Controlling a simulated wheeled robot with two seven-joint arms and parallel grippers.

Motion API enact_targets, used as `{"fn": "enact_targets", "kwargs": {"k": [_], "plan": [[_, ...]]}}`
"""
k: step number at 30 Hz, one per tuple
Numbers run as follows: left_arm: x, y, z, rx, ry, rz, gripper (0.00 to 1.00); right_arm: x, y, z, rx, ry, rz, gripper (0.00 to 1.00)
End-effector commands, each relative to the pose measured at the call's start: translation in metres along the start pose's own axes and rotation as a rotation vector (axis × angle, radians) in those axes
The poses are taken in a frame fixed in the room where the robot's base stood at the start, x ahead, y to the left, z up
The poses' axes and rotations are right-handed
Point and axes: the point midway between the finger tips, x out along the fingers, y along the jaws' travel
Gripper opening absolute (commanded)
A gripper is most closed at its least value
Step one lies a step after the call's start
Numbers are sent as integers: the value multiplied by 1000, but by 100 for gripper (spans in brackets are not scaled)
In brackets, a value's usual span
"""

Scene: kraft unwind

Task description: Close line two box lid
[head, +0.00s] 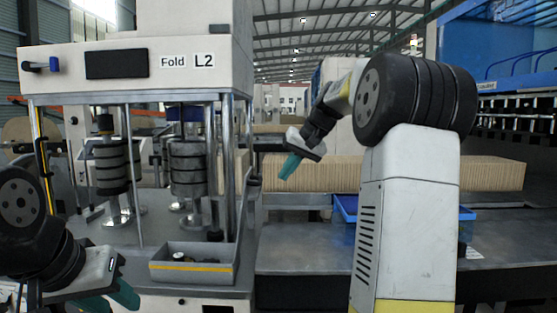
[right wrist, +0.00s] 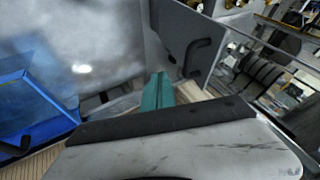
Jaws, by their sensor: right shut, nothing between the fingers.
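The line two machine (head: 140,65), labelled Fold L2, stands at the left in the head view. On its front ledge is a grey open-topped box (head: 193,271) with a yellow stripe and small dark items inside. I cannot make out a lid on it. In the right wrist view a grey panel with a black handle (right wrist: 190,42) stands beyond my fingers; I cannot tell if it is a lid. My right gripper (head: 289,166) is shut and empty, in front of the kraft stack; its teal fingertips (right wrist: 158,92) show. My left gripper (head: 124,297) is low at the left, its jaw gap unclear.
A long pleated kraft stack (head: 430,174) lies behind my right arm. A blue bin (head: 346,208) is partly hidden by that arm and shows in the right wrist view (right wrist: 38,85). The grey table (head: 300,245) is clear right of the machine. Metal posts and rollers (head: 188,165) stand behind the box.

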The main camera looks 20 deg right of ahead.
Motion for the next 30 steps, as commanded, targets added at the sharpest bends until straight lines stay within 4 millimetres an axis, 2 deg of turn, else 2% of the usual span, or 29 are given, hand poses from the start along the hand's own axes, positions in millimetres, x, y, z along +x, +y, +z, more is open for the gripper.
{"fn": "enact_targets", "kwargs": {"k": [2,6,9,30], "plan": [[0,0,0,0,0,0,36,17,0,1,0,-3,-1,0],[0,0,0,0,0,0,36,26,-21,1,-4,0,-3,0],[0,0,0,0,0,0,36,31,-30,0,-3,0,-1,0],[0,0,0,0,0,0,36,34,-42,-1,-15,-5,28,0]]}}
